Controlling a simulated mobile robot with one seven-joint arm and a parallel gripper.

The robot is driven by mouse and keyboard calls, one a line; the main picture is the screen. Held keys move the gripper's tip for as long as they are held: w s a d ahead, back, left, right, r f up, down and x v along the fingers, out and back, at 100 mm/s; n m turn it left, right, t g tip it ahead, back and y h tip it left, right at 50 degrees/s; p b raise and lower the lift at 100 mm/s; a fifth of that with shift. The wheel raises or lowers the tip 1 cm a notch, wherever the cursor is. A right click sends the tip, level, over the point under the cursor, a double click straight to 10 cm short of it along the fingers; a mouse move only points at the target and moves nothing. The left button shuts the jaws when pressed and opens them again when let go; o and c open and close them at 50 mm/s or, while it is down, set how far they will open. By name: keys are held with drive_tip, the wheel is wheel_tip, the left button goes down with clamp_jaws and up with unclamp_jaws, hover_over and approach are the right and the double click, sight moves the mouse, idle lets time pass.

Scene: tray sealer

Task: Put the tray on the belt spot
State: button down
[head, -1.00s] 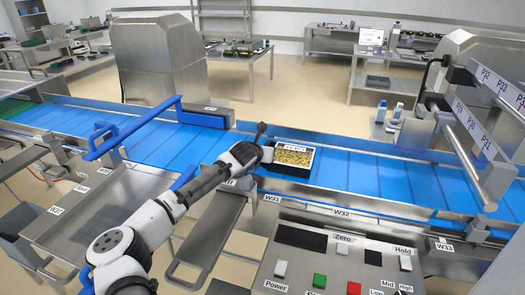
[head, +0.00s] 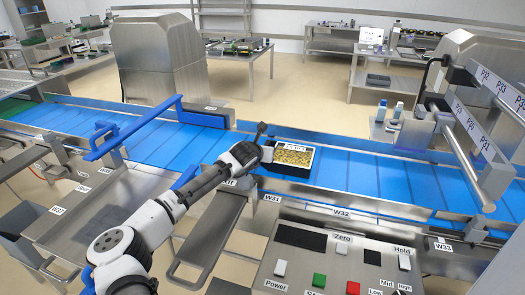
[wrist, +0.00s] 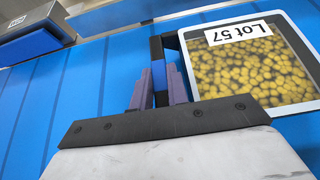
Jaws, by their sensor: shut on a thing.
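The tray (head: 290,168) is dark-sided with a clear top over small yellow pieces. It shows over the blue belt (head: 345,170), near the belt's front edge. In the wrist view the tray (wrist: 250,62) carries a white label reading "Lot 57". My gripper (head: 265,152) is at the tray's left side. In the wrist view my gripper (wrist: 160,82) is shut on a dark part at the tray's left edge. I cannot tell whether the tray's underside touches the belt.
A blue guide bar (head: 135,130) crosses the belt on the left. A steel frame with labelled bars (head: 480,120) stands over the belt on the right. A control panel (head: 335,250) with buttons is in front. The belt right of the tray is clear.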

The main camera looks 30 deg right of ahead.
idle(0.4)
drive_tip(key=c, duration=1.3)
unclamp_jaws()
drive_tip(key=c, duration=0.3)
drive_tip(key=shift+v, duration=3.5)
drive_tip(key=shift+s, duration=0.1)
